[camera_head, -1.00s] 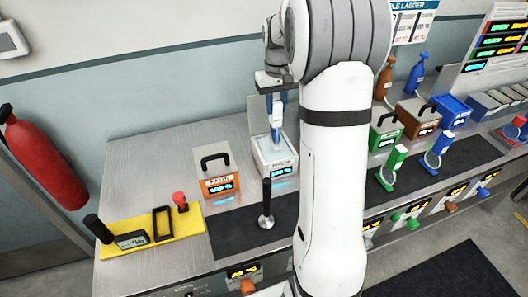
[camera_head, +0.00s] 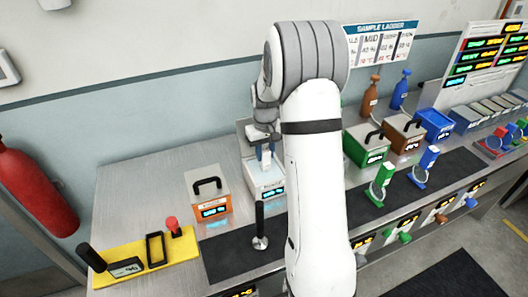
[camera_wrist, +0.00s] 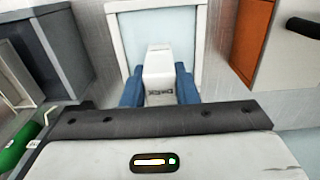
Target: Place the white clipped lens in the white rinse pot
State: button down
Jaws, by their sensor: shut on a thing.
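My gripper (camera_wrist: 159,92) has blue fingers and is shut on the white clip of the white clipped lens (camera_wrist: 159,70). The white rinse pot (camera_wrist: 112,38) is open, with a pale blue inside, and lies directly beyond the clip in the wrist view. In the head view my gripper (camera_head: 265,156) is over the white rinse pot (camera_head: 253,190), low at its opening. The lens end of the held piece is hidden in both views, so I cannot tell how far inside the pot it is.
An orange pot (camera_head: 210,210) with a lid stands left of the white pot. A black upright handle (camera_head: 260,224) stands in front. Green (camera_head: 366,146) and brown (camera_head: 402,133) lidded pots stand to the right. A yellow tray (camera_head: 183,247) lies at the front left.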

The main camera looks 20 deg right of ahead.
jog(key=shift+f, duration=0.2)
jog(key=c, duration=1.1)
grip_release()
jog(key=shift+c, duration=0.2)
jog(key=shift+r, duration=0.15)
notch_tip(320, 180, up, 12)
jog(key=b, duration=0.2)
jog(key=s+a+r+t, duration=0.1)
jog(key=s+a+r, duration=0.1)
jog(key=s+a, duration=0.35)
jog(key=s+a+r+t, duration=0.1)
jog(key=s+a+r, duration=0.15)
jog(key=s, duration=0.55)
jog(key=s+a+f, duration=0.1)
jog(key=s+a, duration=0.1)
jog(key=s, duration=0.4)
jog(key=s+a+f+t, duration=0.1)
jog(key=s+f, duration=0.1)
jog(key=s, duration=0.5)
jog(key=shift+s+a, duration=0.3)
jog(key=shift+a, duration=0.05)
